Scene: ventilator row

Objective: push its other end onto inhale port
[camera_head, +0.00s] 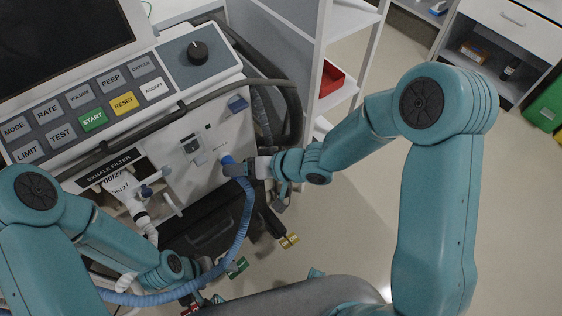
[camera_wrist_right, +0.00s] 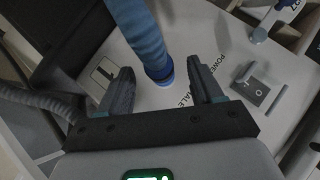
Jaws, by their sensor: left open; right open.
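The blue corrugated hose (camera_head: 243,215) runs from the ventilator's front panel down and to the lower left. Its upper end has a blue cuff (camera_wrist_right: 160,74), which meets the white panel at the port beside partly hidden lettering ending in "ALE". The port itself is covered; I cannot tell how deeply the cuff is seated. My right gripper (camera_wrist_right: 163,88) is open, with a finger on either side of the cuff and gaps visible in the wrist view. In the head view it is at the cuff (camera_head: 228,161). My left gripper (camera_head: 207,266) is open beside the hose's lower stretch.
The ventilator's button panel (camera_head: 92,112) and control knob (camera_head: 198,52) are above the port. A shelf with a red bin (camera_head: 331,78) stands behind my right arm. Open floor lies at right.

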